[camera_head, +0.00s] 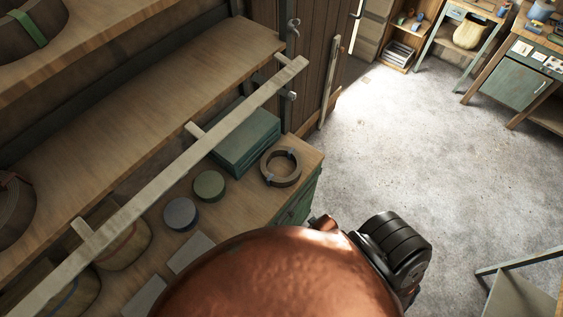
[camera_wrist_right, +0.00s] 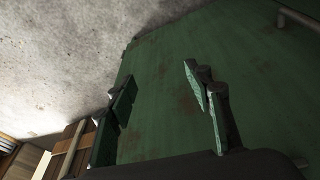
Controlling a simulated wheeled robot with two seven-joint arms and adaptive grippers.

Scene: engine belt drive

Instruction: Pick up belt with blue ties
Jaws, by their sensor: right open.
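The belt with blue ties (camera_head: 281,167) is a dark ring lying flat on the wooden cabinet top near its right end in the head view. Small blue ties show on its rim. My right gripper (camera_wrist_right: 160,98) shows in the right wrist view with its two fingers apart and nothing between them. It faces a green worn panel (camera_wrist_right: 165,60), which looks like the cabinet's side. The belt is not in the wrist view. In the head view my right gripper's fingers are hidden, and my left gripper is out of sight.
A green box (camera_head: 245,140), a green round tin (camera_head: 209,185) and a grey one (camera_head: 181,213) stand near the belt. A long wooden rail (camera_head: 160,185) crosses above the cabinet. A green-tied belt (camera_head: 28,28) lies on the upper shelf. Open floor (camera_head: 430,170) lies right.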

